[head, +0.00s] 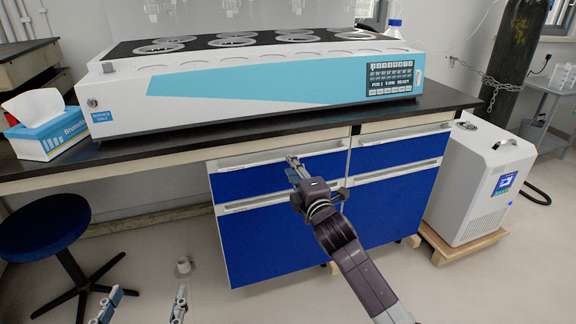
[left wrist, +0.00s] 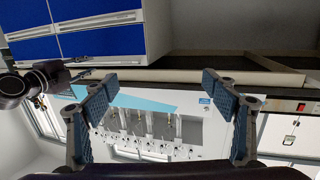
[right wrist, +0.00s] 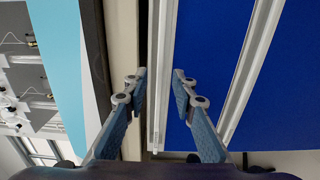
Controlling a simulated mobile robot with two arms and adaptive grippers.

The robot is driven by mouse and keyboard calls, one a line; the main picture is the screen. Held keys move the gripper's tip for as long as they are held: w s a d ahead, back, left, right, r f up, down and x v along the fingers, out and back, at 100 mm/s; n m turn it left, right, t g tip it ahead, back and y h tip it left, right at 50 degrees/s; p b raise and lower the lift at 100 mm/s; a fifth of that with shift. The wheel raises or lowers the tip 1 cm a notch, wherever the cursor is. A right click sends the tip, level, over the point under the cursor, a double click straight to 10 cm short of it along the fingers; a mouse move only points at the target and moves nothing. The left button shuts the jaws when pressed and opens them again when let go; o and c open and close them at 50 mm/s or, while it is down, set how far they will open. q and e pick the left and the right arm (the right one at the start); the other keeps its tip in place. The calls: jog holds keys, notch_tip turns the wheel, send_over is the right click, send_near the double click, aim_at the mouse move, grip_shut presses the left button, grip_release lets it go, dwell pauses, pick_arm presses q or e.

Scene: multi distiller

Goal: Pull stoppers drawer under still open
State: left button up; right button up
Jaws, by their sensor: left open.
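The still (head: 250,85) is a long white and light-blue unit on the dark benchtop. Below it, the upper left blue drawer (head: 245,178) has a pale rail handle (head: 240,162). A narrow dark gap shows behind its top edge in the right wrist view, so it stands slightly out. My right gripper (head: 294,168) is at this handle; its fingers (right wrist: 160,82) close in on either side of the pale rail (right wrist: 165,45). My left gripper (head: 146,302) is open and empty, low in front of the bench; its spread fingers also show in the left wrist view (left wrist: 160,95).
A lower blue drawer (head: 270,245) and right-hand drawers (head: 400,150) adjoin. A blue stool (head: 45,225) stands left, a white chiller (head: 475,185) right. A tissue box (head: 45,130) sits on the bench. The floor before the left drawers looks mostly clear.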

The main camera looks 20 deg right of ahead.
pick_arm(q)
notch_tip(320, 180, up, 6)
jog(key=t+h, duration=0.1)
jog(key=t, duration=0.2)
jog(key=shift+d+b, duration=0.4)
pick_arm(e)
jog(key=w, duration=0.3)
jog(key=shift+w, duration=0.35)
jog(key=shift+c, duration=0.4)
grip_shut()
